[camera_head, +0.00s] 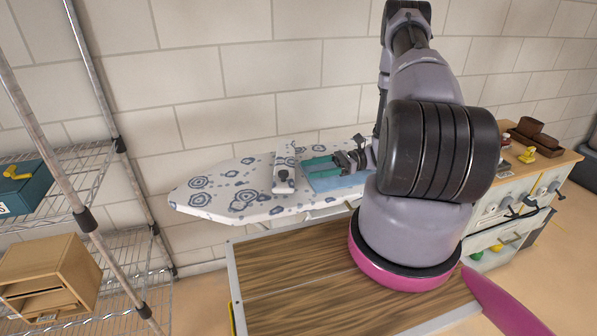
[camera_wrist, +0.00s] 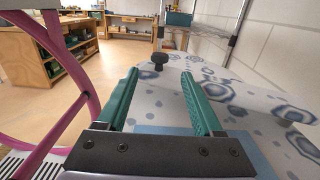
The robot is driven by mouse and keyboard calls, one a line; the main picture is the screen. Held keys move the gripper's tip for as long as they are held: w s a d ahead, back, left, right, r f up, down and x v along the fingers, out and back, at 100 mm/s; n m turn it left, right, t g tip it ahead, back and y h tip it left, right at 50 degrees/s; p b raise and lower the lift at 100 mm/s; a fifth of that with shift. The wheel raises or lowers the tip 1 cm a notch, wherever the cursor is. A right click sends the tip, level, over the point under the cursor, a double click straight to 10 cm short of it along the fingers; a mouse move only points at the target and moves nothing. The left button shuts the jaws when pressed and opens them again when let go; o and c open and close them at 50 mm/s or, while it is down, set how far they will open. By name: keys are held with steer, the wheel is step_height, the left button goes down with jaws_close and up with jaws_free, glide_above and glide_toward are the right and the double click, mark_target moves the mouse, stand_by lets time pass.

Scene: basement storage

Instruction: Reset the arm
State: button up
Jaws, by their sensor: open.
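My gripper (camera_wrist: 158,95) has two green fingers that stand apart with nothing between them in the wrist view. In the head view my arm reaches over to the ironing board (camera_head: 215,191), and the gripper (camera_head: 318,167) is low over its right part, pointing left. The board has a white cover with blue flower rings. A light blue cloth or pad (camera_head: 338,183) lies on the board below the gripper. A pale block with a dark knob (camera_head: 284,176) is on the board, left of the fingertips. My arm hides the board's right end.
A wire shelf (camera_head: 75,165) on the left holds a teal box (camera_head: 22,187) and a wooden box (camera_head: 50,272). A wood-topped table (camera_head: 300,285) is in front. A workbench (camera_head: 545,160) stands at right. The brick wall (camera_head: 240,70) is close behind the board.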

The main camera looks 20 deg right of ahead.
steer(key=shift+d, duration=0.7)
step_height(320, 180, up, 21)
steer(key=s+a+n+g+h, duration=0.2)
steer(key=a+n+g+h, duration=0.1)
steer(key=n+h, duration=0.6)
steer(key=s+r+n+t+h, duration=0.2)
steer(key=s+r+t, duration=0.3)
steer(key=r, duration=0.5)
steer(key=s+a+r+n+t+h, duration=0.1)
steer(key=s+r+t+h, duration=0.4)
steer(key=r, duration=0.5)
steer(key=shift+s+a+r+n, duration=0.15)
steer(key=shift+s+n, duration=0.75)
